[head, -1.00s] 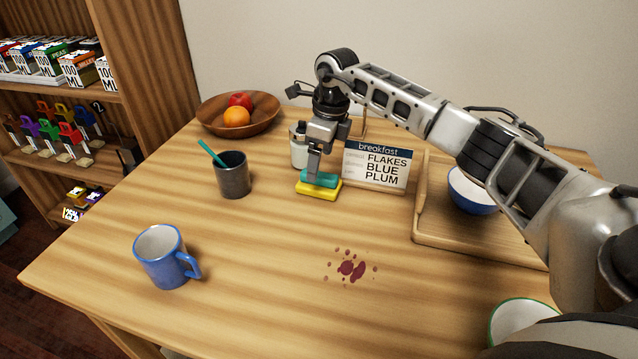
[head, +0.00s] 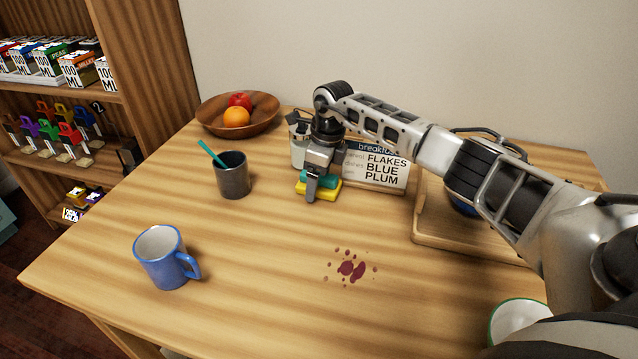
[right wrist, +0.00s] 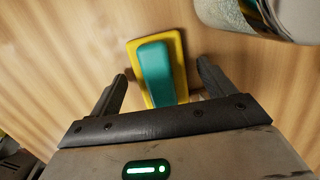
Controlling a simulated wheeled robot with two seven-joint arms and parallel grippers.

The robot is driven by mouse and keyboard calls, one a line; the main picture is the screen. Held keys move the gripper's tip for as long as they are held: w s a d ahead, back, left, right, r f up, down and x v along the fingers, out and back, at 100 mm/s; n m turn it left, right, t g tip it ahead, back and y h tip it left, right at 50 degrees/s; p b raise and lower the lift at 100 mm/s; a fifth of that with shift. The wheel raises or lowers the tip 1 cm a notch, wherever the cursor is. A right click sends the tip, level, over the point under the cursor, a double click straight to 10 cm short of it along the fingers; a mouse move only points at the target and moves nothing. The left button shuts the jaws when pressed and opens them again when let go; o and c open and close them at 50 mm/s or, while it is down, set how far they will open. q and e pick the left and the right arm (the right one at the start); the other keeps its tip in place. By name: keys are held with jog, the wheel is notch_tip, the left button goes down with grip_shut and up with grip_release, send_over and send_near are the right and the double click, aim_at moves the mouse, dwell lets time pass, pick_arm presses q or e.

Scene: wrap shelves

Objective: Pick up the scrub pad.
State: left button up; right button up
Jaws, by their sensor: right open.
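The scrub pad (head: 329,189) lies flat on the table, a yellow base with a teal block on top. In the right wrist view the scrub pad (right wrist: 157,72) lies between and beyond the two fingers. My right gripper (head: 314,190) is over it, pointing down, with one finger in front of the pad in the head view. In the right wrist view the right gripper (right wrist: 162,85) is open, with a finger on each side of the pad and a visible gap. Part of the pad is hidden by the finger in the head view. My left gripper is not in view.
A breakfast sign (head: 376,169) stands close to the right of the pad. A jar (head: 298,150) stands just behind the gripper. A dark cup (head: 233,178) with a teal stick is to the left. A blue mug (head: 163,258) and a red stain (head: 351,269) are nearer.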

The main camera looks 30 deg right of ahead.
jog(key=shift+f, duration=0.2)
jog(key=shift+c, duration=0.3)
jog(key=c, duration=1)
jog(key=shift+r, duration=0.1)
jog(key=shift+r, duration=0.6)
notch_tip(320, 180, up, 3)
jog(key=shift+f, duration=0.15)
jog(key=s+a+r, duration=0.5)
jog(key=s+r, duration=0.4)
jog(key=s, duration=0.4)
jog(key=shift+r, duration=0.2)
